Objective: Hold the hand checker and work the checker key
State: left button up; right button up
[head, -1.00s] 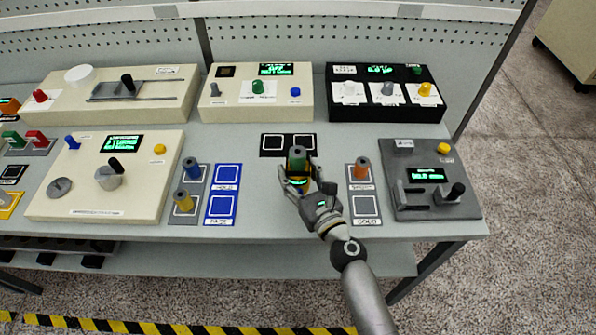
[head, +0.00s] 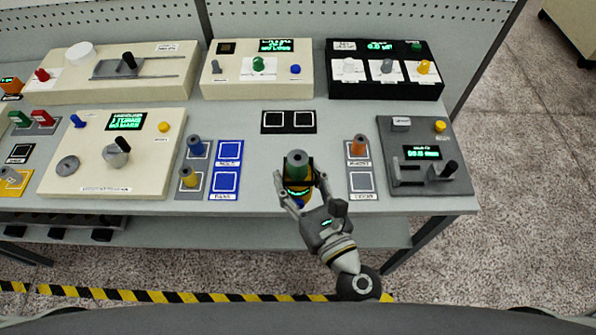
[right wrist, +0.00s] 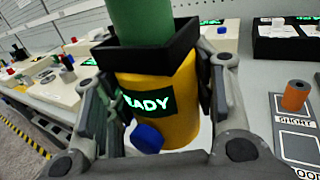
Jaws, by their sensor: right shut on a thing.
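The hand checker shows best in the right wrist view as a yellow body (right wrist: 181,84) with a square black collar and a lit screen, on which "EADY" can be read. Its blue checker key (right wrist: 148,137) sits low on the near face, with no finger seen on it. A green spindle (right wrist: 144,22) stands in the collar; it also shows in the head view (head: 297,160). My right gripper (head: 299,181) is shut on the checker, with fingers on both sides, and holds it near the bench's front edge. My left gripper is out of view.
Blue pads (head: 228,167) and blue and yellow spindles lie left of the checker. An orange spindle (head: 358,147) stands right, above a grey pad (head: 361,182). Black pads (head: 289,121) lie behind. A grey lever box (head: 424,165) is further right.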

pick_arm(q)
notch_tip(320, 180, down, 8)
jog(key=b, duration=0.7)
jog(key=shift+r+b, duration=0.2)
jog(key=shift+b, duration=0.1)
pick_arm(e)
jog(key=shift+w+f, duration=1.95)
jog(key=shift+w, duration=0.4)
jog(key=shift+w+f, duration=2)
jog(key=shift+w, duration=0.4)
jog(key=shift+w+f, duration=1.95)
jog(key=shift+w, duration=0.4)
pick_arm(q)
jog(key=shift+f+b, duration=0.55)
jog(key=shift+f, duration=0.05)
pick_arm(e)
jog(key=shift+f, duration=0.6)
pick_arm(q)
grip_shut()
